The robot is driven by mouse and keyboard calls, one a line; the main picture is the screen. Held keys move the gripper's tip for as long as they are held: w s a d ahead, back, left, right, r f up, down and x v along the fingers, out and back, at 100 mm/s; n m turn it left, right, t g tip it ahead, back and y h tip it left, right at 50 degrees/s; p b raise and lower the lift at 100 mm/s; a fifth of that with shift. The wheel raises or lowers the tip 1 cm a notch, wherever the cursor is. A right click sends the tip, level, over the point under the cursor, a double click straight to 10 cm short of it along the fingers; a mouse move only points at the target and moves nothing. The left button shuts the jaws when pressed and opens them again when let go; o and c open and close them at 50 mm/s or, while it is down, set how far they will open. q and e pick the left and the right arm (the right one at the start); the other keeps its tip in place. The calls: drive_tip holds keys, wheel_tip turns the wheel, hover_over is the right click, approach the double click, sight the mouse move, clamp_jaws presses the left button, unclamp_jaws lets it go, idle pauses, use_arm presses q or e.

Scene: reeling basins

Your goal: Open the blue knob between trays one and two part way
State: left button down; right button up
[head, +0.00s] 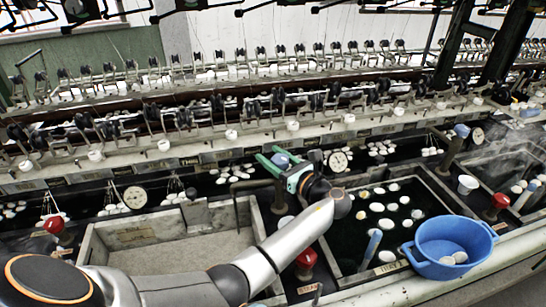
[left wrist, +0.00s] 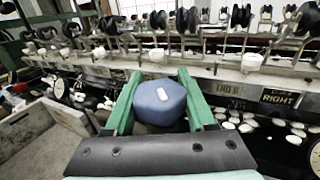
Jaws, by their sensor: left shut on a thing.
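The blue knob (left wrist: 160,101) sits between the two green fingers of my left gripper (left wrist: 160,88) in the left wrist view. It is rounded with a pale mark on its top. The fingers are closed on its sides. In the head view the blue knob (head: 281,160) shows between the fingertips of my left gripper (head: 273,163), above the divide between an empty grey tray (head: 110,260) and a dark water tray with white cocoons (head: 437,185). My right gripper is not in view.
A blue basin (head: 425,262) with cocoons stands on the front right rim. Red knobs stand at the left (head: 54,225), front middle (head: 306,259) and right (head: 501,201). Round dials (head: 134,197) and reeling rails (head: 200,125) line the back. Another blue knob (head: 462,131) is farther right.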

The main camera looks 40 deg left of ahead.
use_arm(q)
drive_tip(key=shift+c, duration=1.2)
unclamp_jaws()
